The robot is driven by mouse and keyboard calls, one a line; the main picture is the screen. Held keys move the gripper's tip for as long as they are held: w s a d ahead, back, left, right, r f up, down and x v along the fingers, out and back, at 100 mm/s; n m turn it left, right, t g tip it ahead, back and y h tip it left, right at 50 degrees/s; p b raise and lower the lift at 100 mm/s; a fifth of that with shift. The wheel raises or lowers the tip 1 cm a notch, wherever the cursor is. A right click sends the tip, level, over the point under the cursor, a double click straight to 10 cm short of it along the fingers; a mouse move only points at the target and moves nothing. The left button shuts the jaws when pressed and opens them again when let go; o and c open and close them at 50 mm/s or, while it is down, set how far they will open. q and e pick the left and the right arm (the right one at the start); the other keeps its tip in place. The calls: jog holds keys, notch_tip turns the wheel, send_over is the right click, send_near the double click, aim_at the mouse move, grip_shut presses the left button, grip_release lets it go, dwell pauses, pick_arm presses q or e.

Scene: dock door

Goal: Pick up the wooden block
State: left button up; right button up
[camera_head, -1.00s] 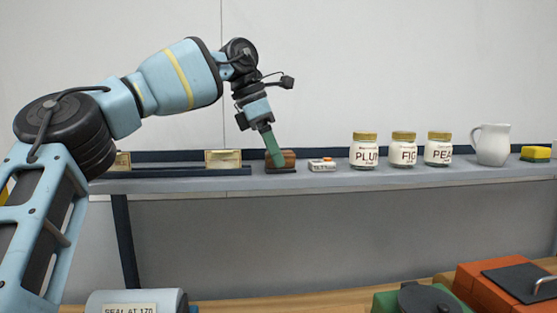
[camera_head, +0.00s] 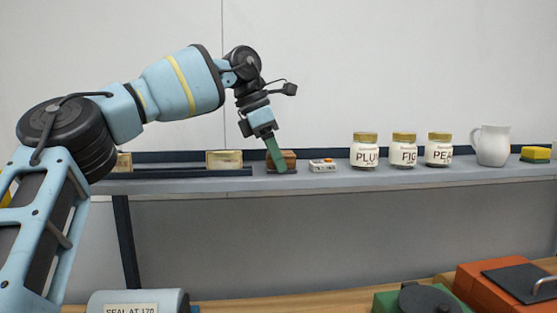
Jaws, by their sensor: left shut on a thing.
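The wooden block (camera_head: 290,157) is brown and sits on the grey shelf, left of the small white device. My left gripper (camera_head: 281,168) reaches down from above, its green fingers at the block. One finger covers part of the block's front, and the other finger is hidden. The gripper is shut on the block. The block's underside is close to the shelf; I cannot tell whether it touches a dark piece beneath it. My right gripper is not in view.
A small white device (camera_head: 323,165) stands just right of the block. Further right on the shelf (camera_head: 220,183) are a plum jar (camera_head: 365,153), a fig jar (camera_head: 403,153), another jar (camera_head: 438,152), a white pitcher (camera_head: 492,146) and a yellow sponge (camera_head: 535,154). A pale box (camera_head: 224,160) stands left.

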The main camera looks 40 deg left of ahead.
aim_at(286, 152)
pick_arm(q)
jog(key=shift+r, duration=0.1)
